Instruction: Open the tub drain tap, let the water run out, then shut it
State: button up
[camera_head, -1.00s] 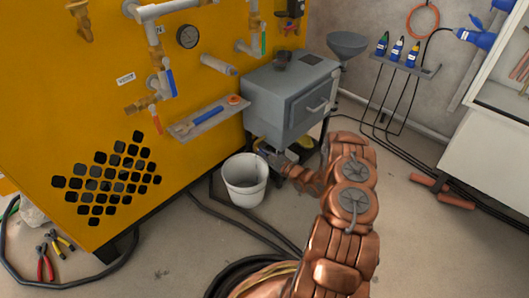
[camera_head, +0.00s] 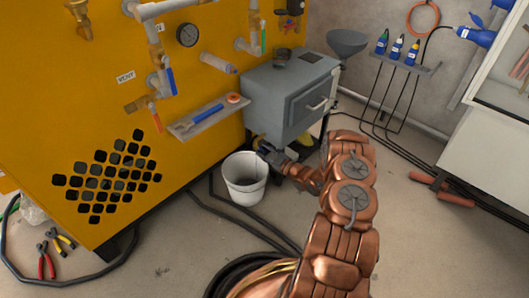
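The grey tub (camera_head: 287,98) is mounted beside the yellow cabinet. A small brass drain tap (camera_head: 257,141) shows at its lower left underside, above the white bucket (camera_head: 245,183). My gripper (camera_head: 264,148) is at the tap, reaching in from the right under the tub. Its fingertips are small and dark against the tap, so I cannot tell whether they touch or grip it. The tap's handle position is not clear. The bucket stands upright on the floor below. I cannot make out running water.
A shelf (camera_head: 207,118) with a blue-handled tool and an orange ring juts from the yellow cabinet (camera_head: 60,100). A grey funnel (camera_head: 347,42) is right of the tub. Black hoses (camera_head: 235,228) and pliers (camera_head: 46,262) lie on the floor.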

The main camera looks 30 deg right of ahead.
jog(key=v, duration=1.2)
dwell(0.3)
